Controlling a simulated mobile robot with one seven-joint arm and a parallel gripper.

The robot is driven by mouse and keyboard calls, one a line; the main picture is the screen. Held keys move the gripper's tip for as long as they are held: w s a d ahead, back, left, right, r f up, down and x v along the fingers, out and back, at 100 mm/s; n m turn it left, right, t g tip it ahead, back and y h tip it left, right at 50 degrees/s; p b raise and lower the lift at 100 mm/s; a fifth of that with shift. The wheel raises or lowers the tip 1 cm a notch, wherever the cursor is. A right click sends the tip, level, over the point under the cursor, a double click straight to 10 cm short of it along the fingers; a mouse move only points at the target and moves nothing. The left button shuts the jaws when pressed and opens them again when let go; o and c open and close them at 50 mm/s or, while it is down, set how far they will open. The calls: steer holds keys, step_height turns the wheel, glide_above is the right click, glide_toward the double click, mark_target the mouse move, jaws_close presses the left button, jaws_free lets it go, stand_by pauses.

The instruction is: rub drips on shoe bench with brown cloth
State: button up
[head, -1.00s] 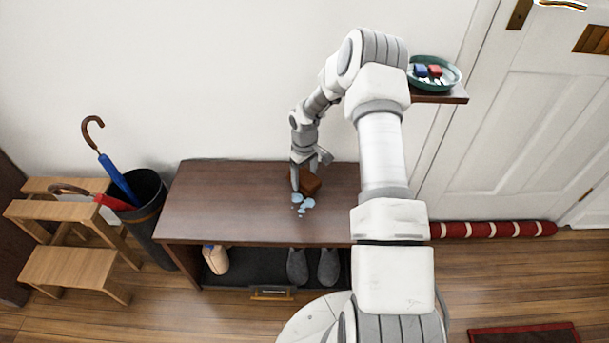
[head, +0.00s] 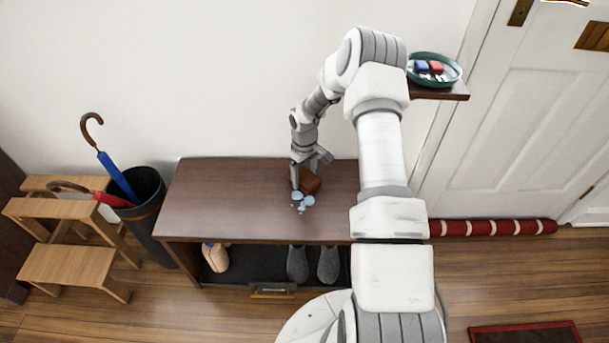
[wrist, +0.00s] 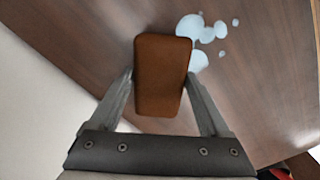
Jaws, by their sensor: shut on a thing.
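The shoe bench (head: 215,200) is dark brown wood and stands against the white wall. Pale blue drips (head: 303,201) lie on its top, several blobs close together; they also show in the wrist view (wrist: 205,32). My gripper (head: 305,175) is low over the bench top, behind the drips. It is shut on the brown cloth (wrist: 160,75), a folded block held between both fingers; the cloth also shows in the head view (head: 309,184). In the wrist view the drips lie just beyond and right of the cloth, one close to its edge. Whether the cloth touches the bench is hard to tell.
An umbrella stand (head: 148,205) and a wooden step stool (head: 70,265) stand left of the bench. Grey slippers (head: 328,265) sit on the lower shelf. A green bowl (head: 448,80) rests on a wall shelf at right. The bench top's left part is clear.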

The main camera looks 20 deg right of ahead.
mark_target(304, 185)
steer(key=shift+f+b, duration=0.35)
steer(key=shift+f, duration=0.2)
steer(key=shift+s, duration=0.1)
